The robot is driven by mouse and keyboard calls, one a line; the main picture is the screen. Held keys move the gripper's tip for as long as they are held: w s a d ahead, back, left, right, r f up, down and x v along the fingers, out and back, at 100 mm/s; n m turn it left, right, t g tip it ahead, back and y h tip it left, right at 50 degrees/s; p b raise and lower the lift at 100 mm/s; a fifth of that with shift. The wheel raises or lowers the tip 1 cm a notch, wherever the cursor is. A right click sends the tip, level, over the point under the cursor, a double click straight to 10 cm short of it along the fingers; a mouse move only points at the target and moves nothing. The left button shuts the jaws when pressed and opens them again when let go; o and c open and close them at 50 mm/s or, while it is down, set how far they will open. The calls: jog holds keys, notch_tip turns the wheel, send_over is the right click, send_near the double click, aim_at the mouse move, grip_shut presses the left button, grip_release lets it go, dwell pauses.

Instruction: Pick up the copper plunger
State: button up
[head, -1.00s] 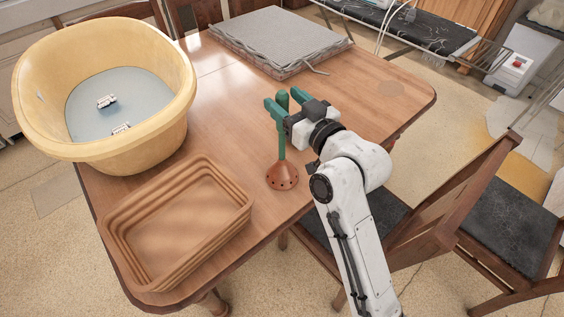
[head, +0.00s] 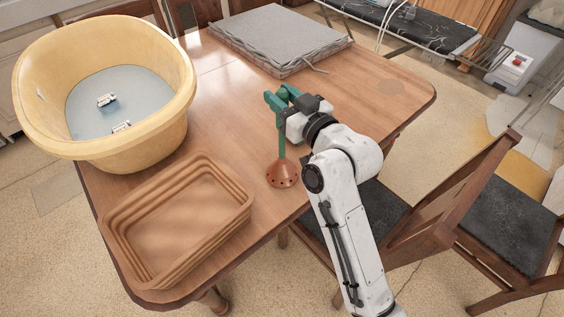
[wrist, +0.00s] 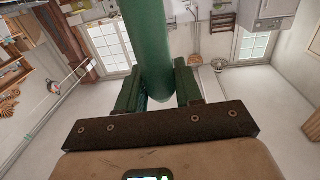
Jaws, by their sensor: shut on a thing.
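The copper plunger (head: 282,174) has a copper-coloured cup with small dark holes and an upright green handle. Its cup is on or just above the wooden table; I cannot tell which. My gripper (head: 282,97) has green fingers and is shut on the upper part of the handle. In the wrist view the green handle (wrist: 150,45) runs between the two fingers (wrist: 158,90). The cup is out of sight in the wrist view.
A brown ribbed tray (head: 240,212) lies on the table (head: 225,125) left of the plunger. A yellow tub (head: 150,145) with water and small items stands at the back left. A grey slab (head: 280,40) lies at the back. Chairs (head: 440,205) stand at the right.

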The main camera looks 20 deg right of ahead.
jog(key=shift+r, duration=0.2)
jog(key=shift+r, duration=0.95)
jog(key=s+r+p, duration=0.7)
jog(key=s+r, duration=0.4)
jog(key=s, duration=0.3)
jog(key=shift+d+p, duration=0.15)
jog(key=shift+p, duration=0.25)
jog(key=shift+s+f, duration=0.1)
jog(key=shift+f, duration=0.05)
dwell(1.3)
